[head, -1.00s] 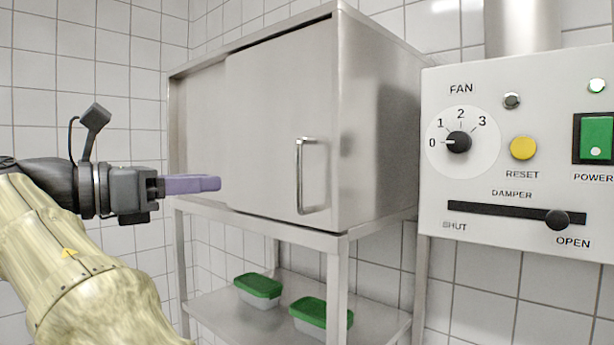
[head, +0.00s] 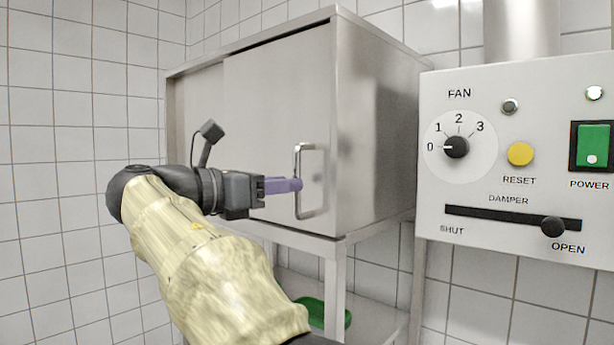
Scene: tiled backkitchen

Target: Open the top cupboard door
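The steel cupboard (head: 372,130) stands on a metal frame in the middle. Its front door panel (head: 265,110) is flat and overlaps a slightly recessed panel (head: 193,110) at the left. A vertical bar handle (head: 298,160) sits near the door's right edge. My gripper (head: 296,185) comes in from the left, its purple fingertips overlapping the lower half of the handle bar in the picture. I cannot tell whether they touch or surround the bar. The fingers are seen edge-on, so their gap is hidden. My arm covers the cupboard's lower left.
A control panel (head: 462,225) with a fan dial, buttons and a damper slider stands close to the cupboard's right. Below, a green-lidded container (head: 312,306) on the lower shelf (head: 372,318) is partly hidden by my arm. Tiled walls lie behind and left.

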